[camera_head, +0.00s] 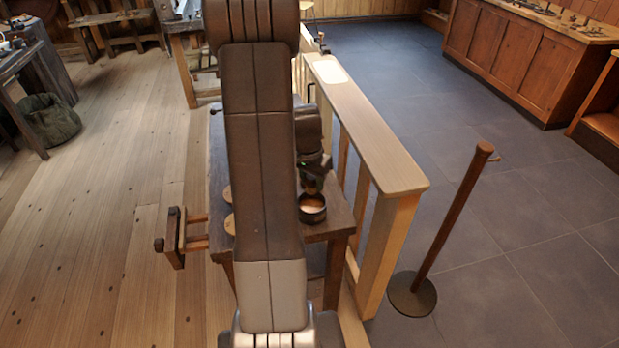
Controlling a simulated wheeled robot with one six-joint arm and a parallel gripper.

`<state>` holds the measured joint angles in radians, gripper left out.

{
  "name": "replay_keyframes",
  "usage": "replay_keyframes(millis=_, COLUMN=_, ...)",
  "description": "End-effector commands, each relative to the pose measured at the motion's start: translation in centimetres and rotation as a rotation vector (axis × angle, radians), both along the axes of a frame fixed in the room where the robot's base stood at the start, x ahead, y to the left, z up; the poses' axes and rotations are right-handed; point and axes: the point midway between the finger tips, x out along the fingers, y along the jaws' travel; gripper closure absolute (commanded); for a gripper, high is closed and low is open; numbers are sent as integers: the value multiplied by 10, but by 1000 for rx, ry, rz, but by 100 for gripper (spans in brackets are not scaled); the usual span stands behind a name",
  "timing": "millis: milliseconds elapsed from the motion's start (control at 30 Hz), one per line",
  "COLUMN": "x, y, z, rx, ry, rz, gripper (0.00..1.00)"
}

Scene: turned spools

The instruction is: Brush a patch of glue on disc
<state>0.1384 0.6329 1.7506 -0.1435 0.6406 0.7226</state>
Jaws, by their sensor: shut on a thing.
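My gripper (313,186) points down over a small dark pot (313,217) with pale glue (312,202) inside, on the right side of the workbench. It is shut on the brush, which is hardly visible between the dark fingers; I cannot tell whether its tip touches the glue. Two pale round wooden pieces, an upper disc (227,195) and a lower disc (230,223), lie on the bench at left. My arm hides part of each and the middle of the bench.
The dark wooden workbench (338,221) has a vise (175,238) on its left side. A pale wooden railing (372,125) runs close along its right. A post on a round base (413,294) stands on the grey tiles. The plank floor at left is mostly clear.

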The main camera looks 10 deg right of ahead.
Motion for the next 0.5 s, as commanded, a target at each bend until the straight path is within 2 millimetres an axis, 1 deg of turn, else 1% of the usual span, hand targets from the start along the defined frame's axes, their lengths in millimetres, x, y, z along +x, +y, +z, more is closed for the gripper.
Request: replay_keyframes(millis=500, x=0, y=0, z=-51, rx=0, ry=0, rz=0, gripper=84)
